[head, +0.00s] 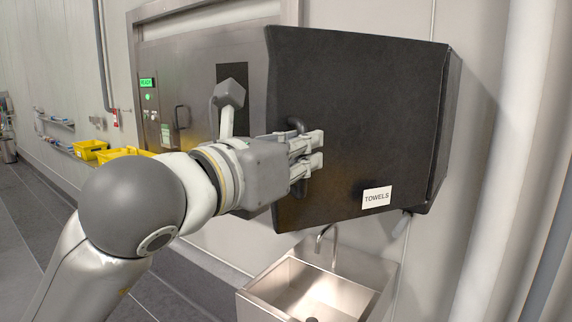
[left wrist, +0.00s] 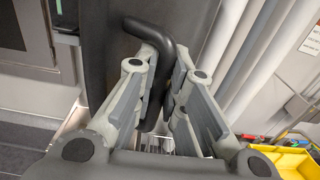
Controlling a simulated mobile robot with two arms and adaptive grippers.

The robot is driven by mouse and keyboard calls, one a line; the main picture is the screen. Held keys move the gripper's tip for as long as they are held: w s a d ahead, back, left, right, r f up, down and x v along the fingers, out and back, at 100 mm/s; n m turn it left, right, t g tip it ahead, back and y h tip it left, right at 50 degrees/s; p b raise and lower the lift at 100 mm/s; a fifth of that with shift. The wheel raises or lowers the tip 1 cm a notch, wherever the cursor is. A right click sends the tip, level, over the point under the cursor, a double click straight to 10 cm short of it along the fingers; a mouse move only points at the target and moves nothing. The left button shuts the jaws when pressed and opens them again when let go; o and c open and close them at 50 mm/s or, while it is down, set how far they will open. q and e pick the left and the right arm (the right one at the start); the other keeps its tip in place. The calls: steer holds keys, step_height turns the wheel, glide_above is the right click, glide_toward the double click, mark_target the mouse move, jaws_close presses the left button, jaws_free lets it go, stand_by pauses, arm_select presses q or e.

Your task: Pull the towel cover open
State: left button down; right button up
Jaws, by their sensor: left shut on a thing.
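The towel cover (head: 370,110) is a dark box front with a white "TOWELS" label (head: 377,197) near its lower right. It hangs on the wall above a sink. A dark bent handle (head: 297,125) sticks out at its left side. My left gripper (head: 308,152) is at the handle, its fingers closed around it. In the left wrist view, the handle (left wrist: 150,38) runs down between the fingers of the gripper (left wrist: 162,85). The cover's dark face (left wrist: 100,40) fills the space behind. My right gripper is not in view.
A metal sink (head: 315,290) with a curved tap (head: 325,238) stands below the cover. A steel cabinet door (head: 185,100) with a green "READY" display is behind my arm. Yellow bins (head: 90,149) sit at the far left. Pale pipes (head: 510,150) run at the right.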

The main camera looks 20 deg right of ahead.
arm_select(q)
steer(key=shift+s+d+r+n+t+b, duration=0.2)
steer(key=shift+s+r+t+b, duration=0.15)
steer(key=shift+s, duration=0.4)
steer(key=shift+s+d+r+n+t+b, duration=0.1)
steer(key=shift+s+r+n+t+b, duration=0.2)
steer(key=shift+s, duration=0.4)
steer(key=c, duration=1.7)
jaws_free()
steer(key=shift+c, duration=0.2)
steer(key=shift+o, duration=1.3)
steer(key=shift+d, duration=0.2)
steer(key=v, duration=1.1)
steer(key=shift+s+a+y, duration=0.3)
steer(key=shift+y, duration=0.1)
